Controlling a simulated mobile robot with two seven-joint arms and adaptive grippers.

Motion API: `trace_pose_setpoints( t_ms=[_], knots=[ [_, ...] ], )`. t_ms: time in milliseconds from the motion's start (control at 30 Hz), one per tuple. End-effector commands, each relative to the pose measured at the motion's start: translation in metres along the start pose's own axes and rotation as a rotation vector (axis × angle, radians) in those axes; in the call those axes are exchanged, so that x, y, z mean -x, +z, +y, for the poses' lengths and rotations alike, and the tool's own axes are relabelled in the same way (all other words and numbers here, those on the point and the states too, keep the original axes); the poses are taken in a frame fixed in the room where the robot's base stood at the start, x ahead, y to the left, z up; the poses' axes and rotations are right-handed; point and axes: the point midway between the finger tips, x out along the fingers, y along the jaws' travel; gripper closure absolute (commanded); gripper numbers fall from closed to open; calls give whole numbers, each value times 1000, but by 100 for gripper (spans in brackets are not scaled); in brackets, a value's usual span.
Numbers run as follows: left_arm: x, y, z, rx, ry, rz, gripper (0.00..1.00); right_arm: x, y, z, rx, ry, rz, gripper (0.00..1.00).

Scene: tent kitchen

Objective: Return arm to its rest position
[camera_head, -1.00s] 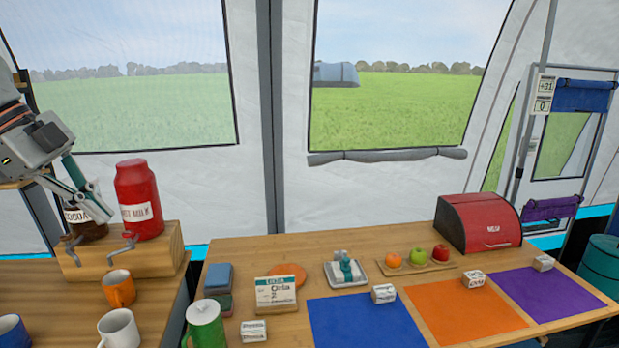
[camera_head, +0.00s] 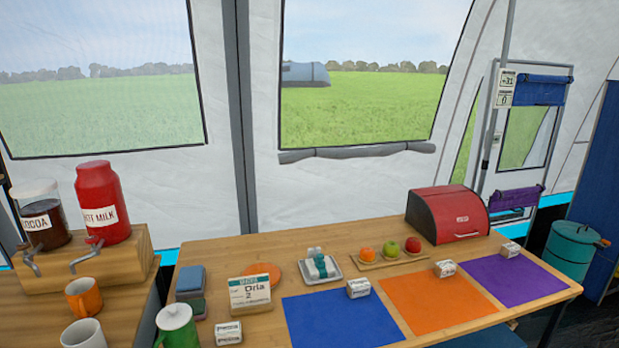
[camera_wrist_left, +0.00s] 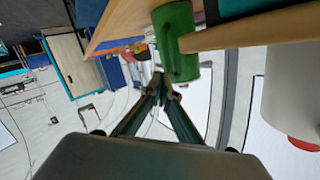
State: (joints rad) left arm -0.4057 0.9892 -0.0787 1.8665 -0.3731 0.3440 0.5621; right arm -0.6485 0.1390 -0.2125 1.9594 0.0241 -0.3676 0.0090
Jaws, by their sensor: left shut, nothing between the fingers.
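My left gripper (camera_wrist_left: 159,84) shows in the left wrist view, with its fingers shut and nothing between them. That view is rolled, so the tables appear upside down along its top edge. A green cylindrical thing (camera_wrist_left: 178,40) shows just beyond the fingertips in that picture; I cannot tell the distance to it. Neither gripper shows in the head view now.
The left counter holds a cocoa jar (camera_head: 45,215), a red hot milk dispenser (camera_head: 103,203), an orange mug (camera_head: 84,296) and a white mug (camera_head: 84,333). The main table holds a green pot (camera_head: 176,327), coloured mats (camera_head: 340,318), fruit (camera_head: 390,250) and a red bread box (camera_head: 447,214).

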Motion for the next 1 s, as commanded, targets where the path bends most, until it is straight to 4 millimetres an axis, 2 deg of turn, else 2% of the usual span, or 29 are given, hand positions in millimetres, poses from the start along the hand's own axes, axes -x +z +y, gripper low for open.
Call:
trace_pose_setpoints(
  t_ms=[33,100,267,300,433,600,700,800,1000],
  knots=[
    [-1,14,20,39,-36,-18,100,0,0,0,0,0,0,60],
    [-2,32,44,77,-86,-56,100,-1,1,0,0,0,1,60],
    [-3,70,110,174,-173,-168,100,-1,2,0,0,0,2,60],
    [-2,77,129,200,-187,-201,100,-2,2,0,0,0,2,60],
    [-3,96,191,281,-215,-310,100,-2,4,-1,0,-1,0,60],
    [-5,102,263,373,-207,-430,100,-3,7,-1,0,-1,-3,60],
    [-6,101,292,406,-193,-474,100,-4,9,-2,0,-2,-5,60],
    [-7,99,306,424,-183,-497,100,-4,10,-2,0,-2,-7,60],
    [-7,99,312,429,-178,-506,100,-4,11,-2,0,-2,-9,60]
  ],
)
